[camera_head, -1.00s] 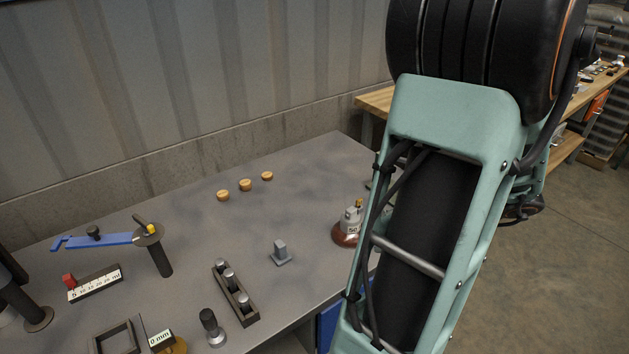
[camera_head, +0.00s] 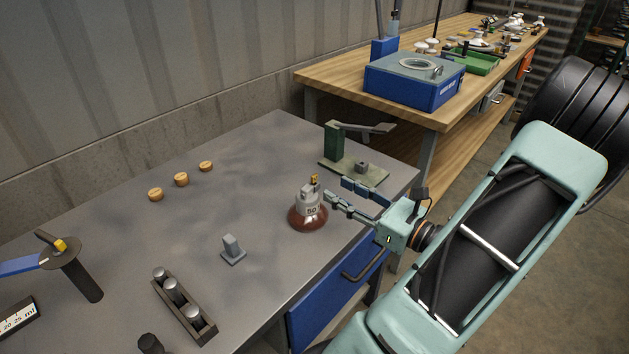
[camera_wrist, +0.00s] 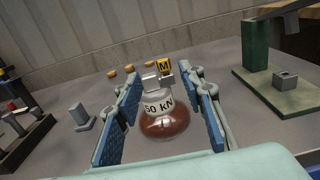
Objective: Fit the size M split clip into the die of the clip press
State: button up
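The yellow tag marked M (camera_wrist: 164,64) sits at the top of a brown insulator (camera_wrist: 165,126) with a grey cap labelled 50 kN. A small grey metal piece beside the tag looks like the clip, but its shape is too small to tell. The tag also shows in the head view (camera_head: 314,180). The green clip press (camera_head: 332,143) stands behind and to the right of the insulator, with a grey block-like die (camera_head: 362,167) on its base. My gripper (camera_head: 336,190) is open and empty, just right of the insulator; its blue-padded fingers frame the insulator in the wrist view.
A grey bracket (camera_head: 233,250), a rack of metal pins (camera_head: 185,308) and several wooden discs (camera_head: 181,179) stand to the left. A wooden bench (camera_head: 320,78) with a blue box (camera_head: 412,88) is behind.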

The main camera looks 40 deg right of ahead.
aim_at(316, 176)
jog(key=w, duration=0.9)
jog(key=shift+a+b, duration=0.2)
jog(key=shift+b, duration=0.15)
jog(key=shift+c, duration=0.4)
jog(key=c, duration=0.8)
